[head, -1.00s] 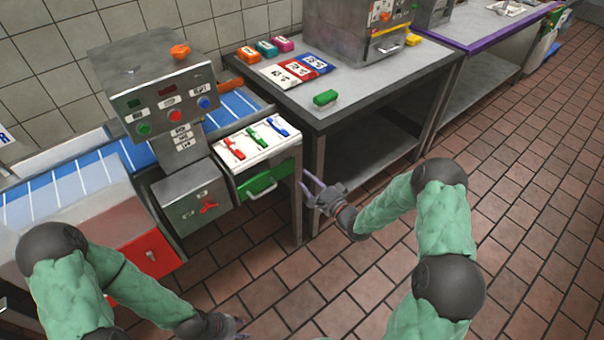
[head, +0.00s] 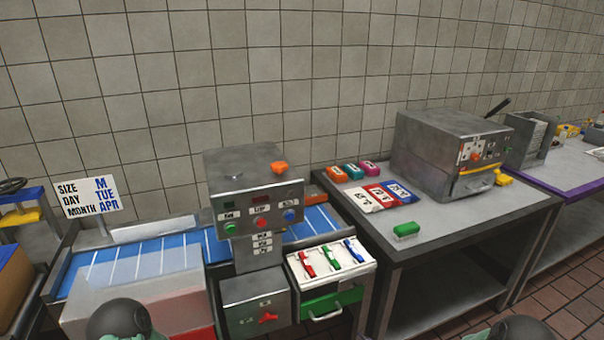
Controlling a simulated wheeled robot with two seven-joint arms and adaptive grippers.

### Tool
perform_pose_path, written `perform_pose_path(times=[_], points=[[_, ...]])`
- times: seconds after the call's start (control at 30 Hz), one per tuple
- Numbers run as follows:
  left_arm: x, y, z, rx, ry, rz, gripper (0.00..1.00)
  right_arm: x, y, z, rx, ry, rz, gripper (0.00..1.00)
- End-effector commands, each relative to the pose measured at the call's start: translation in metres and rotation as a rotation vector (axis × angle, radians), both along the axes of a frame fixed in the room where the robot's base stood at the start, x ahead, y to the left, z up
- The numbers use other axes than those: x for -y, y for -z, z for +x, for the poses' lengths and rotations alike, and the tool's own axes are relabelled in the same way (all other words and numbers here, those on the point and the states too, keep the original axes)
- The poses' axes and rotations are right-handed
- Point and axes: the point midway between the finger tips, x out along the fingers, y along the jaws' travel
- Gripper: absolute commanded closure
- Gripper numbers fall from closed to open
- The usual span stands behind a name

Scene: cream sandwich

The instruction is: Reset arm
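Neither gripper shows in the head view. Only a dark rounded joint of my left arm shows at the bottom left, and one of my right arm at the bottom right. The grey control machine (head: 258,195) stands over the blue conveyor (head: 150,255), with green, red and blue buttons and an orange knob (head: 279,167) on top. To its right is a white-topped unit (head: 350,281) with red, green and blue levers and a green drawer (head: 332,302) that looks shut. What my grippers hold, if anything, is hidden.
A sign (head: 90,196) reads size M, day TUE, month APR. A metal table (head: 440,238) carries a grey oven-like machine (head: 450,155), colored cards (head: 378,196) and a green block (head: 406,230). Tiled floor (head: 575,290) is open at the lower right.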

Motion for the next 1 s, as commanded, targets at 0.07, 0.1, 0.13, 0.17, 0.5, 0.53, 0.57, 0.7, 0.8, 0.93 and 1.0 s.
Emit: perform_pose_path(times=[0.07,0.1,0.13,0.17,0.5,0.53,0.57,0.7,0.8,0.93,1.0], points=[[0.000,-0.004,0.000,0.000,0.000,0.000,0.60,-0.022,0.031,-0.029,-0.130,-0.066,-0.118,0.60],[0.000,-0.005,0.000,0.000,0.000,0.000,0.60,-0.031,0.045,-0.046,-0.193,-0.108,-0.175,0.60],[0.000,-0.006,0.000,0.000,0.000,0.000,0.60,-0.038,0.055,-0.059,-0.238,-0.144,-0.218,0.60],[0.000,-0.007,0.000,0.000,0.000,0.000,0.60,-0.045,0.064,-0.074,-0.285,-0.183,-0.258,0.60],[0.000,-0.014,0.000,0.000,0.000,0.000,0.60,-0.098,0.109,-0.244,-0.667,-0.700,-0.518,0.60],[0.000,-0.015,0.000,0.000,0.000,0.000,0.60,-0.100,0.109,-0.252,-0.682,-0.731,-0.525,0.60],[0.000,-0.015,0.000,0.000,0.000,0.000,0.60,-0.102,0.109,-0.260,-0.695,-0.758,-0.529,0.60],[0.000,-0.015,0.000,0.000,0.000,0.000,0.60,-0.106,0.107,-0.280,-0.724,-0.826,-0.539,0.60],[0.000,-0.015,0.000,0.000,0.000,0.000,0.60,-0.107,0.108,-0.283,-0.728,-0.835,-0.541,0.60],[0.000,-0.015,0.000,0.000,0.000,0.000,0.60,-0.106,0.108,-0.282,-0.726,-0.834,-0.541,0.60],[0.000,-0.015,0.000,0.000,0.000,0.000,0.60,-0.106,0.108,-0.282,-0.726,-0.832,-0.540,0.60]])
